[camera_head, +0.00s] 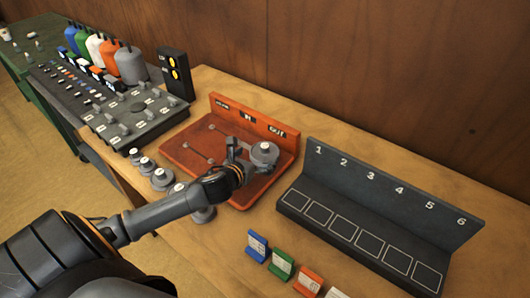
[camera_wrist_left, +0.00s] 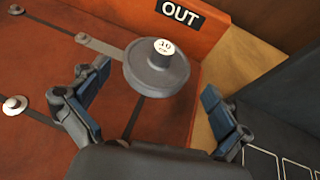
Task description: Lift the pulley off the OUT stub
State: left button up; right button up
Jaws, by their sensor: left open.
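The grey round pulley (camera_head: 265,153) with a white cap sits at the OUT stub, on the right of the orange board (camera_head: 200,137). The stub itself is hidden under the pulley. My left gripper (camera_head: 250,158) is at the pulley, and in the wrist view its fingers (camera_wrist_left: 155,110) are spread wide on either side, apart from the pulley. My right gripper is not in view.
Several smaller grey pulleys (camera_head: 162,178) stand on the wooden table left of the board. A dark numbered rack (camera_head: 390,190) stands close on the right. Coloured cards (camera_head: 282,264) stand in front. A control panel (camera_head: 135,115) is at the back left.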

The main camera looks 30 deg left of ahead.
aim_at(263, 153)
pick_arm(q)
jog(key=shift+w+f, duration=0.15)
jog(key=shift+w, duration=0.25)
jog(key=shift+w+a+f, duration=0.1)
jog(key=shift+w+f, duration=0.05)
jog(key=shift+w, duration=0.25)
jog(key=p+x, duration=0.1)
jog(key=x, duration=0.2)
jog(key=shift+f, duration=0.2)
jog(key=shift+w+a+f, duration=0.1)
jog(key=shift+w+f, duration=0.15)
jog(key=shift+w, duration=0.3)
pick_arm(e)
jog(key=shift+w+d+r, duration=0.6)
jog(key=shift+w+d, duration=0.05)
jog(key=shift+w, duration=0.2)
pick_arm(q)
jog(key=shift+c, duration=0.4)
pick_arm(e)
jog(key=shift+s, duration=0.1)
pick_arm(q)
jog(key=c, duration=0.8)
jog(key=shift+r, duration=0.1)
